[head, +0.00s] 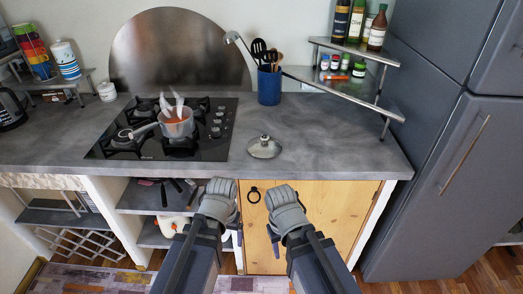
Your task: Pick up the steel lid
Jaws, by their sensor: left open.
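The steel lid (264,148) lies flat on the grey counter, to the right of the hob, with a small dark knob on top. My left gripper (219,187) is open, in front of the counter edge, below and left of the lid in the picture. My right gripper (281,194) is below and slightly right of the lid, also in front of the counter edge. Its fingers are too small and folded together in view to tell if they are open. Neither gripper touches the lid.
A black gas hob (206,148) holds a steaming saucepan (176,123) with red contents, left of the lid. A blue utensil holder (269,87) stands behind the lid. A corner rack (345,92) with bottles is at the back right. The counter right of the lid is clear.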

